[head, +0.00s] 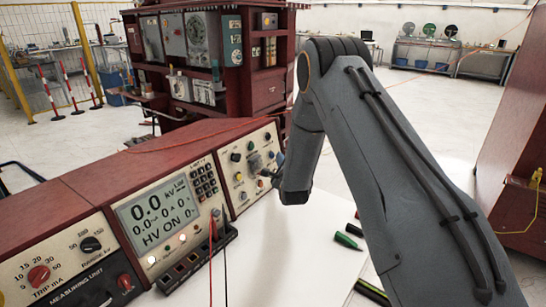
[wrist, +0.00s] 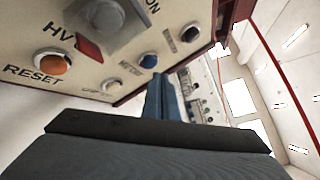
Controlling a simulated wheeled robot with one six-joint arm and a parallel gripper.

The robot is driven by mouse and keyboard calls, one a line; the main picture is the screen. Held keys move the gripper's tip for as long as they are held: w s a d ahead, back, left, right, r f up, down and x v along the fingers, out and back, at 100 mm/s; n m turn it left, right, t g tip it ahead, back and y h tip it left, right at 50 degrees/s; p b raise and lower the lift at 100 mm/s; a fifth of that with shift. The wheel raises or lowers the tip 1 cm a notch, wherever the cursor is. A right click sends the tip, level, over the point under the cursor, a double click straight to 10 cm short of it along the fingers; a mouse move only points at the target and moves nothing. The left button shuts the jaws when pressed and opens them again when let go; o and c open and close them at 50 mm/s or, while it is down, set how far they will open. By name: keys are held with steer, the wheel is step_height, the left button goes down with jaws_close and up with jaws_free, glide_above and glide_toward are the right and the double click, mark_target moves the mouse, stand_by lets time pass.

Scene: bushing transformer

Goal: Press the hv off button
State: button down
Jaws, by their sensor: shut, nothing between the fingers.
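The control panel (head: 232,177) of the right-hand unit faces my gripper (head: 268,172), which is shut and empty, its fingers close to the panel's lower right. In the wrist view, the shut fingers (wrist: 162,92) point at the panel's edge. That view shows an orange button (wrist: 52,62) marked RESET, a red piece (wrist: 90,48) by the letters HV, and a grey square fitting with a silver knob (wrist: 104,17). A white button (wrist: 112,86) and a blue button (wrist: 149,60) have blurred labels. I cannot tell for sure which is HV off, or whether the fingers touch anything.
The middle unit's display (head: 158,217) reads 0.0 kV and HV ON. Red and black leads (head: 211,255) hang from its front. A large red cabinet (head: 205,60) stands behind.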

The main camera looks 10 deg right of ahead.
steer(key=shift+w+a, duration=0.1)
steer(key=shift+w, duration=0.05)
steer(key=shift+w+a+f+b, duration=0.1)
steer(key=shift+w+a+b, duration=0.05)
steer(key=shift+a+b, duration=0.15)
steer(key=shift+w+a+f+b, duration=0.1)
steer(key=shift+w+a+b, duration=0.1)
steer(key=shift+w+b, duration=0.2)
stand_by(0.8)
steer(key=shift+s, duration=0.15)
steer(key=shift+s+d+r+p, duration=0.2)
steer(key=shift+s+d+p, duration=0.2)
steer(key=shift+s+d, duration=0.15)
stand_by(0.3)
steer(key=shift+s+d+r+p, duration=0.3)
steer(key=shift+s+d+p, duration=0.25)
steer(key=shift+s+d, duration=0.35)
steer(key=shift+s+d+r+p, duration=0.3)
steer(key=shift+s+d+p, duration=0.2)
steer(key=shift+s+d, duration=0.35)
